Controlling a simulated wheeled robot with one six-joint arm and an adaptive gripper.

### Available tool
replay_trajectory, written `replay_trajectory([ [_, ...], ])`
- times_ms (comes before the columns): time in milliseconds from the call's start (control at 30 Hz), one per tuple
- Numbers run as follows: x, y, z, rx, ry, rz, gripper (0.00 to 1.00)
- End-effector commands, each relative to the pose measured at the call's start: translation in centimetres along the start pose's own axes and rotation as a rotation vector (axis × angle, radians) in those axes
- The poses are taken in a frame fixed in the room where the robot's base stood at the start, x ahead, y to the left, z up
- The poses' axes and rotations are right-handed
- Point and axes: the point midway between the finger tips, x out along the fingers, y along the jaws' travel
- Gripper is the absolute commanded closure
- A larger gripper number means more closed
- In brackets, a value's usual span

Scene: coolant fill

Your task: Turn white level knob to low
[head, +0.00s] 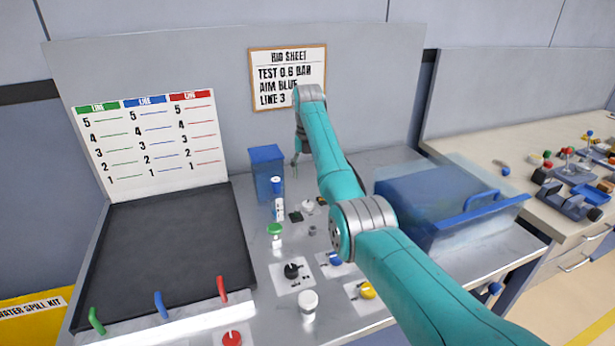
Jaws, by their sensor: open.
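A small round white knob-like part (308,206) is on the grey bench top, just right of the blue-and-white bottle. Its pointer and any low mark are too small to read. A larger white capped piece (308,302) stands at the bench front; I cannot tell which of the two is the level knob. My gripper (295,160) hangs at the end of the teal arm, behind and above the small white part and apart from it. Its fingers are small and partly hidden by the arm, and they look empty.
Black (291,270), blue (335,259) and yellow (367,290) knobs sit on white plates. A green-capped bottle (275,236) and blue bin (266,172) stand left of the arm. A blue lidded box (435,205) fills the right; a black panel (165,255) lies left.

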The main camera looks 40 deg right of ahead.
Motion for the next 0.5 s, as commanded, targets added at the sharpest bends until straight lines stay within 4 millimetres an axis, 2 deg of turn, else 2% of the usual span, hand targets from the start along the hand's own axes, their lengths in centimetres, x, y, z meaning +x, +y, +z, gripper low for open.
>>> replay_trajectory([
  [333,0.02,0.0,0.0,0.044,0.0,0.0,0.36],
  [500,0.11,-0.01,0.0,0.285,0.0,0.0,0.36],
])
